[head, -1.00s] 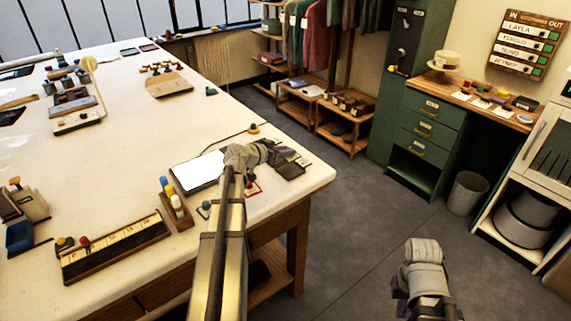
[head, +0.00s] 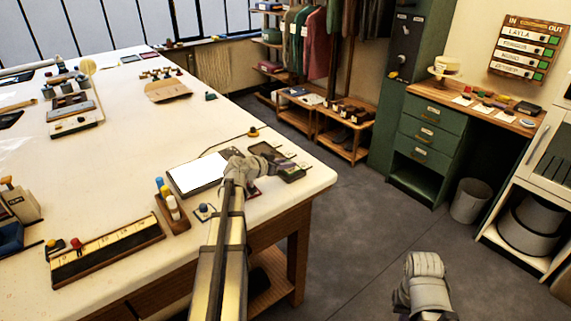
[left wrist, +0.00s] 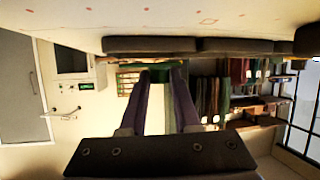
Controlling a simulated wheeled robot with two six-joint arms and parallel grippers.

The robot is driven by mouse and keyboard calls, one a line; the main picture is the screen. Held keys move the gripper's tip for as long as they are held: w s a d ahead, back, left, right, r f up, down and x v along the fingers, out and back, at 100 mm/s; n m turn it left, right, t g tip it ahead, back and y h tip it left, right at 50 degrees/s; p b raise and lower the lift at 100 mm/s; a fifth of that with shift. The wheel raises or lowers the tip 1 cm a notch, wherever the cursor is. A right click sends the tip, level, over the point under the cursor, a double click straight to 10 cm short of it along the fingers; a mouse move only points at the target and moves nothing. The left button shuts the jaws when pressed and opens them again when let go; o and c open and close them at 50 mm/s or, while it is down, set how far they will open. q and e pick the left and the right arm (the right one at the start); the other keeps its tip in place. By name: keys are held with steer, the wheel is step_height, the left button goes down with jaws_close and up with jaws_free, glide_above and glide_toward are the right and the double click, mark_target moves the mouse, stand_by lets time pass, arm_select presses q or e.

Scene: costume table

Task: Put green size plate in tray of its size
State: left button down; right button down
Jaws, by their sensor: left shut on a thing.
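My left gripper (head: 262,166) is over the right end of the white table, beside a row of dark trays (head: 291,173). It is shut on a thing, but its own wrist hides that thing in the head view. In the left wrist view the two fingers (left wrist: 160,75) point away from the camera, and I cannot make out a green size plate between them. Dark trays (left wrist: 150,45) show along the top of that view, with the tabletop above them. My right arm's end (head: 425,270) is off the table, low on the right; its fingers cannot be made out.
A white-screened tablet (head: 196,173) lies left of my left gripper. A wooden holder with coloured bottles (head: 172,212) and a long ruled board (head: 105,250) stand nearer. Small pale tags (head: 290,153) lie beside the trays. Open floor (head: 350,240) is right of the table.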

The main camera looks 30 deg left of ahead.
arm_select(q)
steer(key=shift+f, duration=0.25)
steer(key=c, duration=0.6)
jaws_free()
steer(key=shift+c, duration=0.2)
steer(key=shift+r, duration=0.15)
steer(key=shift+r+p, duration=0.25)
steer(key=shift+p, duration=0.05)
steer(key=shift+r+p, duration=0.45)
steer(key=p+v, duration=0.4)
steer(key=v, duration=0.7)
steer(key=shift+f, duration=0.1)
steer(key=shift+s+a, duration=0.1)
steer(key=shift+s, duration=0.4)
